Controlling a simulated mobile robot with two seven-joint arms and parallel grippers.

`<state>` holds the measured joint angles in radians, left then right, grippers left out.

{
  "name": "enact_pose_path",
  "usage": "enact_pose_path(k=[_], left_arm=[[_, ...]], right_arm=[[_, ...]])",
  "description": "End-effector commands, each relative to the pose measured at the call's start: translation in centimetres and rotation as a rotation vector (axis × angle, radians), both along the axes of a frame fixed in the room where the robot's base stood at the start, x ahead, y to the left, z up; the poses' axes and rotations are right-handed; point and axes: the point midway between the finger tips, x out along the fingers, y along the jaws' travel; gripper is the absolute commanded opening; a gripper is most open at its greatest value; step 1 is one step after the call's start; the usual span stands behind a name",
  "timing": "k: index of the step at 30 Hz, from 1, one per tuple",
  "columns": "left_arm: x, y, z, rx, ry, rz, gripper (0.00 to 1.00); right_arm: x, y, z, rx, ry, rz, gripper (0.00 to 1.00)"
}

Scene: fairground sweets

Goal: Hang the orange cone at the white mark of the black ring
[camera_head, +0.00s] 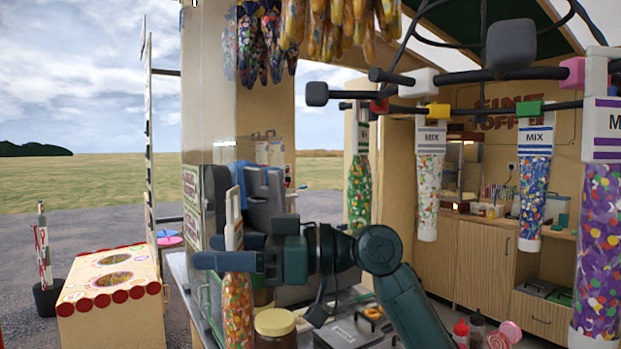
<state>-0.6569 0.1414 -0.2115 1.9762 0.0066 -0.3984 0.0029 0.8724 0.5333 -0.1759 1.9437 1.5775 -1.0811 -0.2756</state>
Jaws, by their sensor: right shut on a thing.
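The orange cone (238,302) is a clear bag of orange and mixed sweets with a white loop (234,220) on top. It hangs upright in my right gripper (232,260), which is shut on it near its top. The black ring (463,77) is at the upper right, higher than the cone and well apart from it. The ring's white mark (420,83) is a block on its near left part; I see no cone hanging from it. My left gripper is not in view.
A green cone (359,185), white cone (428,190), blue cone (534,185) and purple cone (603,225) hang around the ring. A post (237,100) stands behind the gripper.

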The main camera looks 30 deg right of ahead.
Motion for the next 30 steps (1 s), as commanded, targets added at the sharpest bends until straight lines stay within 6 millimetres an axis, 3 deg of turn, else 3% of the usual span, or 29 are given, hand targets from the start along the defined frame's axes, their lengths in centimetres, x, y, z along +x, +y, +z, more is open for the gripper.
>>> enact_pose_path(k=[1,6,9,13,18,30], left_arm=[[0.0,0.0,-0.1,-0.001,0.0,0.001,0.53],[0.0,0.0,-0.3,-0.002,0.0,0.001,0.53],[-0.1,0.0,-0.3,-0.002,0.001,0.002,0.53],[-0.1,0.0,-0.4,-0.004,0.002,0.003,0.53],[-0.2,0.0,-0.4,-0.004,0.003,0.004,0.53],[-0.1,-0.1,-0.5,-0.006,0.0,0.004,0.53]], right_arm=[[-1.8,-0.3,2.9,-0.001,-0.013,0.074,0.17],[-8.3,-1.6,9.3,-0.002,-0.007,0.304,0.17],[-11.6,-2.4,11.7,-0.001,-0.003,0.401,0.17],[-14.6,-3.3,13.5,0.0,0.001,0.484,0.17],[-16.0,-3.8,14.2,0.003,0.005,0.525,0.17],[-15.9,-5.2,14.1,0.006,0.007,0.524,0.17]])
